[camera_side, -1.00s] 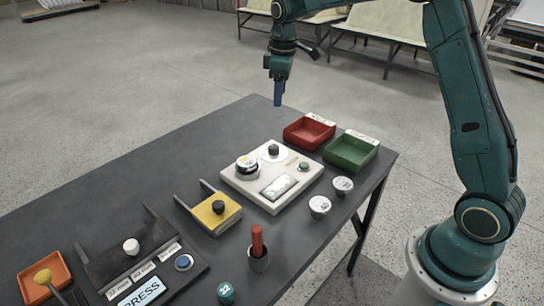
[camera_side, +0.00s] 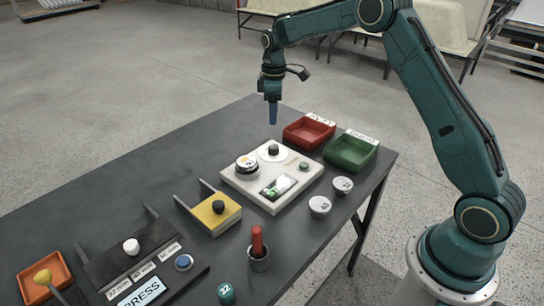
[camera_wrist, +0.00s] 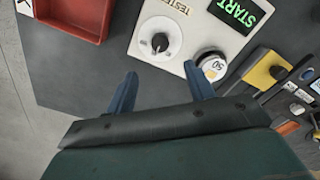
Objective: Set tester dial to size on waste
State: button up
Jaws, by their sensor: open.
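The wrist view reads START on the display (camera_wrist: 238,13). The tester dial (camera_side: 273,150) is a dark knob on a white disc. It also shows in the wrist view (camera_wrist: 160,44), its scale too small to read. A round waste (camera_side: 247,163) sits on the tester beside the dial; in the wrist view its top (camera_wrist: 213,66) reads 50. My gripper (camera_side: 272,118) is open and empty above the dial. Its two blue fingers (camera_wrist: 160,82) are apart, below the dial in the wrist picture.
A red tray (camera_side: 308,131) and a green tray (camera_side: 351,151) lie behind and right of the tester. Two round white-topped parts (camera_side: 319,206) (camera_side: 342,186) stand at its right. A yellow block (camera_side: 216,214) and a press station (camera_side: 140,268) are to the left.

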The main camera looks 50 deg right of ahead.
aim_at(273, 146)
notch_tip(273, 146, down, 12)
jog(key=shift+f, duration=0.1)
dwell(0.5)
jog(key=c, duration=1)
jog(key=shift+m, duration=0.5)
jog(key=m, duration=1.1)
